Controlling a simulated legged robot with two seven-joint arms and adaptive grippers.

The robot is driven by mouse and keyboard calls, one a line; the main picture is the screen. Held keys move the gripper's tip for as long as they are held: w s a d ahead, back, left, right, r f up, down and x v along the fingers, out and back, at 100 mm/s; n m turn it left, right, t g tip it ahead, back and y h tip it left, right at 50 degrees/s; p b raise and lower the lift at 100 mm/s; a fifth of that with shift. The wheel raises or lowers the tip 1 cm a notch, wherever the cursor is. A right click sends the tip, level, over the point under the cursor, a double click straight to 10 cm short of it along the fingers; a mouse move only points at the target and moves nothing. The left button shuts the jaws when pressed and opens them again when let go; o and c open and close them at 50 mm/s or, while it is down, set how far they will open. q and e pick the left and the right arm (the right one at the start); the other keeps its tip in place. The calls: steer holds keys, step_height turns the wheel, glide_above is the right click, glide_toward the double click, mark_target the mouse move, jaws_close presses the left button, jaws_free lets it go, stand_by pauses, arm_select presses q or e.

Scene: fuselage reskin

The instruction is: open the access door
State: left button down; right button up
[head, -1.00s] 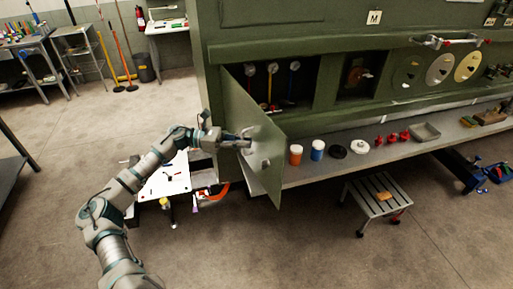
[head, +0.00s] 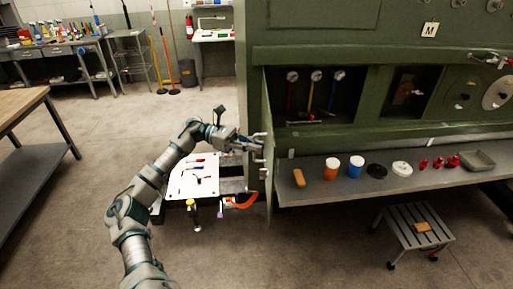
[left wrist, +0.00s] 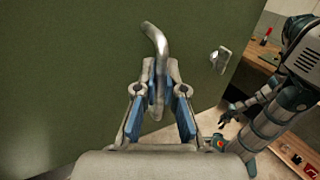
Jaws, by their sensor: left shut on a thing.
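The access door (head: 270,185) is a green panel hinged on the green fuselage. It stands swung outward, almost edge-on in the head view, with the compartment beside it uncovered. My left gripper (head: 258,147) is at the door's left face, shut on its handle. In the left wrist view the curved grey door handle (left wrist: 161,50) sits between the fingers, against the green door face (left wrist: 80,70). A small grey latch (left wrist: 220,60) is on the same face. One of my arms shows at the right there; what looks like its gripper is small and unclear.
The open bay (head: 318,95) holds red, yellow and blue rods. A grey shelf (head: 320,190) below carries an orange block, cups and other small items. A step stool (head: 412,228) stands at right; a white board with tools (head: 192,178) lies under my left arm. Floor at left is clear.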

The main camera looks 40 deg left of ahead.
arm_select(q)
steer(key=shift+a+r, duration=0.2)
steer(key=shift+r, duration=0.25)
steer(key=c, duration=1.5)
jaws_free()
steer(key=shift+w+f, duration=0.1)
steer(key=shift+c, duration=0.2)
steer(key=shift+f, duration=0.2)
steer(key=v, duration=1.2)
steer(key=shift+w, duration=0.1)
